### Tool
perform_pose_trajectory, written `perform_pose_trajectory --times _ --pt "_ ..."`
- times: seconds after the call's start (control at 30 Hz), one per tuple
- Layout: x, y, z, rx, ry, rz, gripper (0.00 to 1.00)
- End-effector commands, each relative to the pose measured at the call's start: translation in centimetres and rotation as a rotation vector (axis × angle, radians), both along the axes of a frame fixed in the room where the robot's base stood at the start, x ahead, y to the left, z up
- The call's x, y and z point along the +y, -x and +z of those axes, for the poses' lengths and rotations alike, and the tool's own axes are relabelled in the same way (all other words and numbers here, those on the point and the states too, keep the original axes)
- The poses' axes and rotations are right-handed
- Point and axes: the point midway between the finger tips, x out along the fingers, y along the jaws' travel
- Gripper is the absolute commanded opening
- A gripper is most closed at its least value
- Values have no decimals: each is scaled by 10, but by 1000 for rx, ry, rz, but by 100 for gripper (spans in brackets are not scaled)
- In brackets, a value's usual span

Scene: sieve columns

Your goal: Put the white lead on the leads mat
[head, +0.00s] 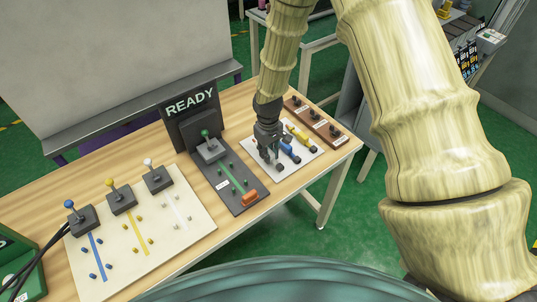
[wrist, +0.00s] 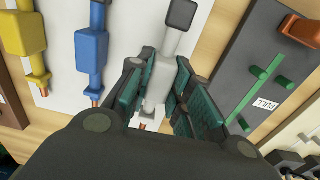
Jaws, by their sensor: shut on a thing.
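My gripper (head: 268,153) is at the left part of the white leads mat (head: 312,151) in the head view. In the wrist view my gripper (wrist: 158,100) is shut around the white lead (wrist: 160,78), with one jaw on each side of its pale body. The lead's dark end (wrist: 181,14) sticks out beyond the jaws. The lead is over the mat (wrist: 121,35); I cannot tell whether it touches it. A blue lead (wrist: 91,48) and a yellow lead (wrist: 23,35) lie beside it on the mat. In the head view my gripper mostly hides the white lead.
A dark panel (head: 222,188) with a green lever and an orange block (head: 250,198) stands left of the mat. A brown strip with black knobs (head: 317,115) is behind it. A cream board (head: 150,250) with three levers is further left. A READY sign (head: 190,103) stands behind.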

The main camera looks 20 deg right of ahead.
Motion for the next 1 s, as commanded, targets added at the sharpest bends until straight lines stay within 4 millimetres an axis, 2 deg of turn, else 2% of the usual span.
perform_pose_trajectory --times 0.2,0.57,0.6,0.7,1.0 --pt "0 0 -18 0 0 1 0" --pt "0 0 -22 -1 0 1 0" --pt "0 0 -22 -1 0 1 23" --pt "0 0 -21 -1 0 1 41" --pt "0 0 -21 -1 0 0 42"
